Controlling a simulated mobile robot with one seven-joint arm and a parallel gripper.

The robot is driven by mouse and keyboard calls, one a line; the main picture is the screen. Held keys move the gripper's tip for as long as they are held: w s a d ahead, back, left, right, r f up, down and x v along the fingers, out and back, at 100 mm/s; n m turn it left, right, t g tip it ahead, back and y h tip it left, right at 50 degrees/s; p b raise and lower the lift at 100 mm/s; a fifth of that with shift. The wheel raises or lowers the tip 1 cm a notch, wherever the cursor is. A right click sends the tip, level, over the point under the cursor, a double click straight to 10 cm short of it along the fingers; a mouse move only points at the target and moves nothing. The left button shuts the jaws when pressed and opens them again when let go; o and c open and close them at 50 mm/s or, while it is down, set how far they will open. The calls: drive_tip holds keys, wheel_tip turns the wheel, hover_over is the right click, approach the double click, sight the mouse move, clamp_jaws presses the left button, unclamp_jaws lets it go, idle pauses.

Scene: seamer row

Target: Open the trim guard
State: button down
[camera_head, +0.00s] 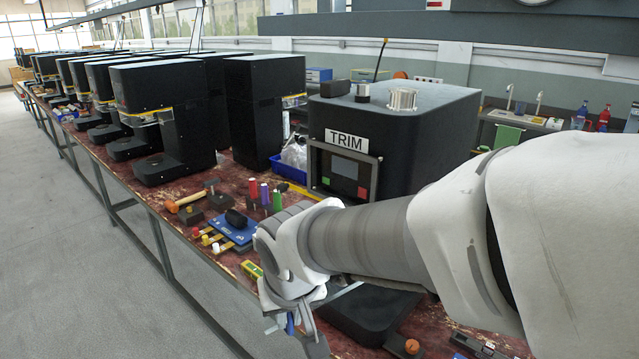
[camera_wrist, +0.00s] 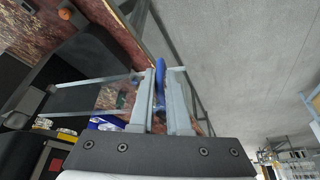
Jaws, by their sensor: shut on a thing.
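The black trim machine (camera_head: 440,118) with its TRIM label (camera_head: 346,140) stands on the bench behind my arm. My gripper (camera_head: 293,322) is low at the bench's front edge. In the wrist view my gripper (camera_wrist: 165,75) is shut on the blue handle (camera_wrist: 160,82), which lies between the two fingers. Grey frame bars (camera_wrist: 95,79) of the see-through trim guard run beside the fingers. In the head view my arm hides most of the guard, so how far it stands open cannot be told.
The machine's black base (camera_head: 370,315) and an orange knob (camera_head: 412,346) are right of my gripper. A blue block (camera_head: 222,232), a mallet (camera_head: 186,201) and coloured cylinders (camera_head: 265,195) lie left on the bench. Black seamers (camera_head: 150,115) line the bench. The floor (camera_head: 75,240) in front is clear.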

drive_tip(key=shift+d, duration=0.1)
idle(0.3)
drive_tip(key=c, duration=0.9)
unclamp_jaws()
drive_tip(key=shift+d, duration=0.1)
drive_tip(key=shift+s+r+p, duration=0.1)
drive_tip(key=shift+r+p, duration=0.25)
drive_tip(key=shift+r, duration=0.15)
drive_tip(key=p+v, duration=1.1)
drive_tip(key=v, duration=0.5)
drive_tip(key=shift+s+d+r+p, duration=0.1)
drive_tip(key=shift+s+r+p, duration=0.05)
drive_tip(key=shift+s+p, duration=0.15)
drive_tip(key=shift+w+d, duration=0.1)
